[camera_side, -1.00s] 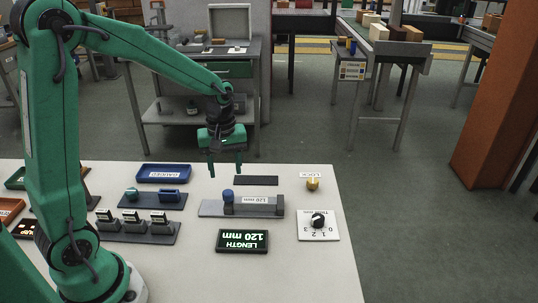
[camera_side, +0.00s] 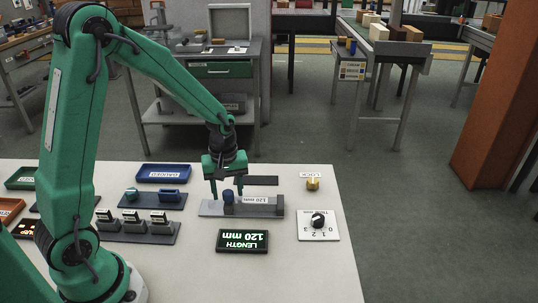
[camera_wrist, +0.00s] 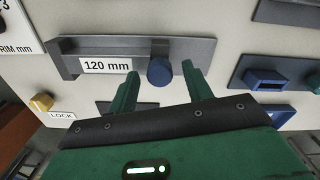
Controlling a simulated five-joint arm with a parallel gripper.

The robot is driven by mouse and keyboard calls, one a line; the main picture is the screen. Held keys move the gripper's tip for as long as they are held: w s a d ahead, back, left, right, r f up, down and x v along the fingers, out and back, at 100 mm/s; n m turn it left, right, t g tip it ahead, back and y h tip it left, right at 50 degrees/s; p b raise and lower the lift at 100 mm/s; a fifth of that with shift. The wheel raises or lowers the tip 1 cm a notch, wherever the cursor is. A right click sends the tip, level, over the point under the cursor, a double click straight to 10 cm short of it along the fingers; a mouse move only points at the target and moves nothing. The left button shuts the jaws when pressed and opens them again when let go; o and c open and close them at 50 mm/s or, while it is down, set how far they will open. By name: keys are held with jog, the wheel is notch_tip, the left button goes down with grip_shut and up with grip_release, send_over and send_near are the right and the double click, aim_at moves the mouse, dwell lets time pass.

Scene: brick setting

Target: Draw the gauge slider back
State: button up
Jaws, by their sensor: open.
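The gauge (camera_side: 207,208) is a grey rail on the white table, with a block labelled 120 mm (camera_side: 262,201) and an end stop at its right. The slider's round blue knob (camera_side: 228,196) stands at the left end of that block. In the wrist view the blue knob (camera_wrist: 160,71) shows between the fingertips, slightly beyond them. My gripper (camera_side: 227,192) is open just above the knob, one finger to either side; in the wrist view my gripper (camera_wrist: 160,74) is empty. I cannot tell whether a finger touches the knob.
A display (camera_side: 242,241) reads LENGTH 120 mm in front of the gauge. A trim dial (camera_side: 318,224) and a brass lock knob (camera_side: 313,184) are to the right. A blue tray (camera_side: 163,173) and a dark holder (camera_side: 150,201) with a blue part are to the left.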

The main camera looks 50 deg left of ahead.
jog(key=shift+f, duration=0.15)
grip_shut()
jog(key=shift+s+a, duration=1.25)
grip_release()
notch_tip(320, 180, up, 8)
dwell(0.5)
